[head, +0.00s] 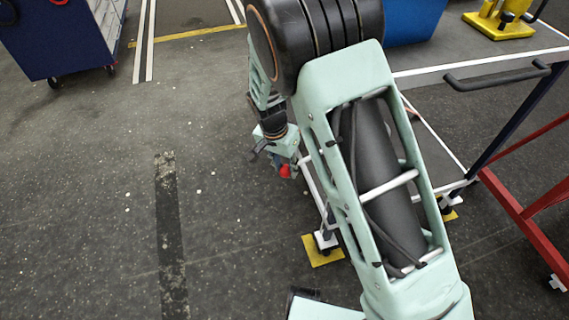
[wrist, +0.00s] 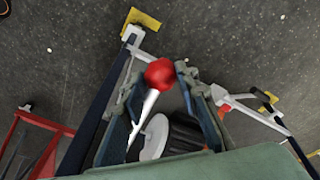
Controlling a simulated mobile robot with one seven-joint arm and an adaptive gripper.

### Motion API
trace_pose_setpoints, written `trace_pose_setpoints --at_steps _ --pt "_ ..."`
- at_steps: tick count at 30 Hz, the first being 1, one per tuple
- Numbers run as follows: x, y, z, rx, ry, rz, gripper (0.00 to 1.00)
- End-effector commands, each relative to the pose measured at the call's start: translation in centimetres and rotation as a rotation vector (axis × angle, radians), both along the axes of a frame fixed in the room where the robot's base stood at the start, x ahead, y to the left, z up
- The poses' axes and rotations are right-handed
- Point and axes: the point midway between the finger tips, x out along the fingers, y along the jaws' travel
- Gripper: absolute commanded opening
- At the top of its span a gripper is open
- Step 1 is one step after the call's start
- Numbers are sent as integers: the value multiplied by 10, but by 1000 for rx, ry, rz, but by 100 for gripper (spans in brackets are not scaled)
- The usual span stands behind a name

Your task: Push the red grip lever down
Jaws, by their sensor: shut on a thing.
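The red grip lever has a round red knob (wrist: 159,72) on a thin white rod (wrist: 148,107), seen in the wrist view. The knob sits between the fingertips of my gripper (wrist: 160,83), which is shut on it. In the head view, the red knob (head: 285,171) shows just below my gripper (head: 277,160), beside the cart frame. The lower rod and its mount are partly hidden by my fingers and arm.
A white and dark blue cart frame (head: 428,70) with a dark handle (head: 497,78) stands at the right. A yellow foot plate (head: 322,252) and a red frame (head: 528,215) are near it. A blue bin (head: 62,35) stands far left. The left floor is clear.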

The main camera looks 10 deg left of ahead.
Motion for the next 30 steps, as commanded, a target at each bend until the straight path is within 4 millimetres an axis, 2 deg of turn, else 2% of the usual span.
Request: trace_pose_setpoints --at_steps 5,18,30 --pt "3 0 -20 -110 -71 18 0" --pt "19 -27 -66 -438 -272 15 0" --pt "37 -56 -85 -692 -426 9 0"
